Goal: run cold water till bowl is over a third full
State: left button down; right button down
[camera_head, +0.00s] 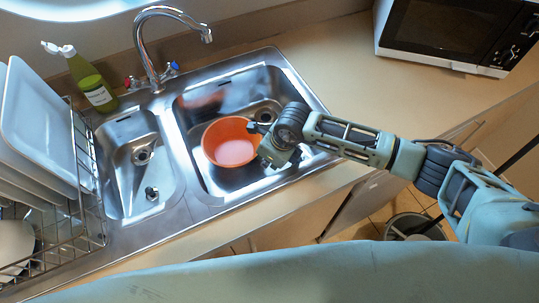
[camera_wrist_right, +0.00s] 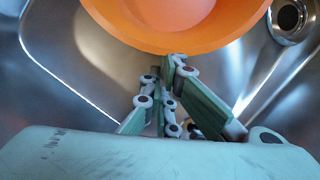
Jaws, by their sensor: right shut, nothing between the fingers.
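The orange bowl (camera_head: 229,142) stands upright in the larger right basin (camera_head: 195,120) of the steel sink. Its inside looks paler, but I cannot tell whether it holds water. The tap (camera_head: 143,45) arches over the sink with its spout (camera_head: 206,37) above the back of this basin; no stream shows. A blue-marked knob (camera_head: 172,67) and a red-marked knob (camera_head: 131,82) flank its base. My right gripper (camera_head: 262,138) is shut and empty at the bowl's right side. In the wrist view its fingertips (camera_wrist_right: 170,64) are at the bowl's rim (camera_wrist_right: 165,45); contact is unclear. My left gripper is out of view.
A green soap bottle (camera_head: 90,82) stands behind the smaller left basin (camera_head: 140,165). A wire rack (camera_head: 85,235) with white plates (camera_head: 38,120) is at the left. A microwave (camera_head: 450,35) stands at the back right. The counter (camera_head: 340,75) right of the sink is clear.

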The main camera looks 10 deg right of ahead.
aim_at(250, 153)
jog(key=shift+f, duration=0.1)
jog(key=shift+w+a+f, duration=0.1)
jog(key=w+a+b, duration=0.1)
jog(key=b, duration=0.1)
jog(key=w+a+b, duration=0.2)
jog(key=shift+a+f+b, duration=0.15)
jog(key=shift+a+b, duration=0.15)
jog(key=shift+w+a+b, duration=0.25)
jog(key=shift+a+b, duration=0.05)
jog(key=shift+a, duration=0.1)
jog(key=shift+r, duration=0.3)
